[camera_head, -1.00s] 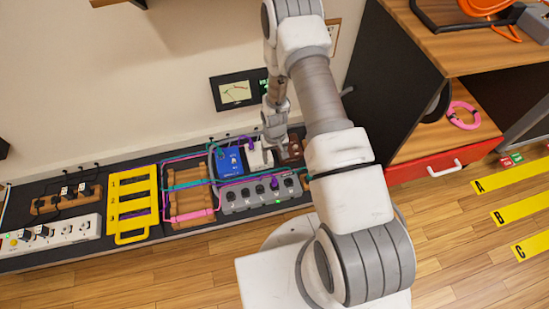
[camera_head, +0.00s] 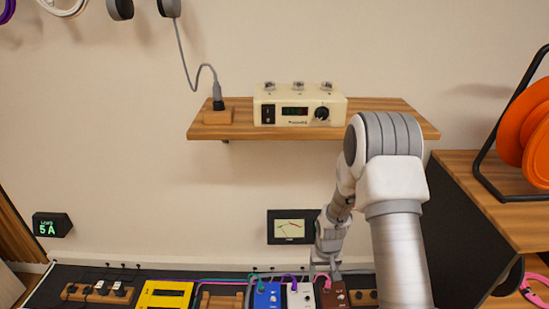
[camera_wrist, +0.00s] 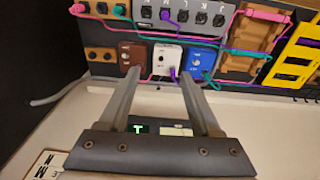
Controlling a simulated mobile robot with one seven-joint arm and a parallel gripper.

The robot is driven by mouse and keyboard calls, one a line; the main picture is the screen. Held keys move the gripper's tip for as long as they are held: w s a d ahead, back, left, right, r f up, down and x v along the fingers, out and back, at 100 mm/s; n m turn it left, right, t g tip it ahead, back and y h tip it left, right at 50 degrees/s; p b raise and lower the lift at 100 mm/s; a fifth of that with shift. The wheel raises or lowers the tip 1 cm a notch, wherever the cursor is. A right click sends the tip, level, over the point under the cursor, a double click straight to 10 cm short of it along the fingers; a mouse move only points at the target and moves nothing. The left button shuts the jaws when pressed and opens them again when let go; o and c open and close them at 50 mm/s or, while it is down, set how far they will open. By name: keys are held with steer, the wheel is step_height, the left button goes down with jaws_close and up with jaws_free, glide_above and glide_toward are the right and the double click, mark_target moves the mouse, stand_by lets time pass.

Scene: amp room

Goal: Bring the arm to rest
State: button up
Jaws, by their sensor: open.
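My arm reaches down from the right of the head view, bent at the elbow. My gripper (camera_head: 324,272) is at the back of the pedal row, close to the white pedal (camera_head: 301,297) and the brown pedal (camera_head: 334,296). In the wrist view my gripper (camera_wrist: 161,74) is open with nothing between its fingers.
A shelf (camera_head: 390,113) above holds a cream power unit (camera_head: 299,105). A meter screen (camera_head: 290,228) is on the wall behind the gripper. Coloured cables, a grey block (camera_wrist: 186,15) and a yellow rack (camera_head: 164,295) crowd the board. A cabinet with an orange reel (camera_head: 528,130) stands right.

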steer(key=s+r+t, duration=0.1)
steer(key=s+r, duration=0.1)
steer(key=r, duration=1.1)
steer(key=s+r+t, duration=0.1)
steer(key=s+r, duration=0.2)
steer(key=r, duration=0.9)
steer(key=s+r+t, duration=0.1)
steer(key=s+r, duration=0.6)
steer(key=s, duration=0.2)
steer(key=s+r+t, duration=0.2)
steer(key=s+r, duration=0.5)
steer(key=s, duration=0.3)
step_height(320, 180, up, 22)
steer(key=p, duration=2.2)
steer(key=shift+a, duration=0.2)
steer(key=shift+w+f, duration=0.1)
